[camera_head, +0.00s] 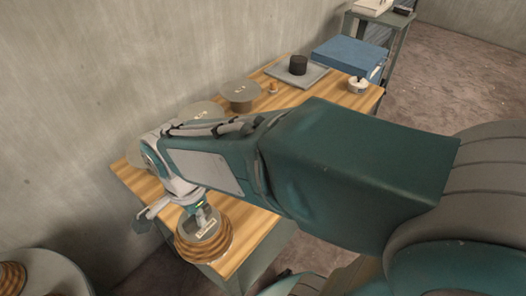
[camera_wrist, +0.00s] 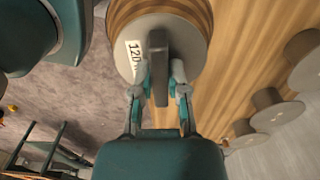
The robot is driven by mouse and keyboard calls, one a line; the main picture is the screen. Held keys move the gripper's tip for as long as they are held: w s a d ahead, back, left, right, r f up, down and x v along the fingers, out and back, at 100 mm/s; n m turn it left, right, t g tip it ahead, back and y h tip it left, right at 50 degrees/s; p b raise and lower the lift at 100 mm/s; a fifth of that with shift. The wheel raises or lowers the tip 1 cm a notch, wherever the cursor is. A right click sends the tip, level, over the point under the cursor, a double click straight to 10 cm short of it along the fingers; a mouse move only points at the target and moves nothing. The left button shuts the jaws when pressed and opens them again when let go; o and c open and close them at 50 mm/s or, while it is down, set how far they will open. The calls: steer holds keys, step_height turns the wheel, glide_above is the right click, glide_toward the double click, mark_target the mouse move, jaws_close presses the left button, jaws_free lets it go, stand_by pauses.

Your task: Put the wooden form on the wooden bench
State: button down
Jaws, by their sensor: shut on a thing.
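The wooden form (camera_head: 205,246) has banded wooden sides and a grey top with an upright handle. It is at the near left end of the wooden bench (camera_head: 258,222). In the wrist view the form (camera_wrist: 192,12) shows from above, with a white label reading about "120" on its top. My gripper (camera_head: 203,217) is shut on the form's handle. In the wrist view the fingers of my gripper (camera_wrist: 160,78) stand on both sides of the handle. The form overlaps the bench surface in both views; I cannot tell if it touches it.
Grey discs (camera_head: 240,92) stand along the bench's wall side. A dark cylinder (camera_head: 298,65) on a grey plate and a blue box (camera_head: 350,54) are at the far end. Another banded wooden piece (camera_head: 12,277) sits on a round grey surface at bottom left. My arm hides the bench's middle.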

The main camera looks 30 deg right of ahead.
steer(key=shift+w+d+f, duration=1.5)
steer(key=shift+w+f, duration=0.2)
steer(key=shift+f, duration=0.45)
steer(key=shift+w+d+f, duration=1.5)
steer(key=shift+w+f, duration=0.25)
steer(key=shift+f, duration=0.4)
steer(key=shift+w+d+f, duration=1.5)
steer(key=shift+w+f, duration=0.2)
steer(key=shift+f, duration=0.45)
steer(key=shift+d, duration=0.1)
steer(key=c, duration=0.6)
jaws_free()
steer(key=shift+f, duration=0.1)
steer(key=shift+c, duration=0.2)
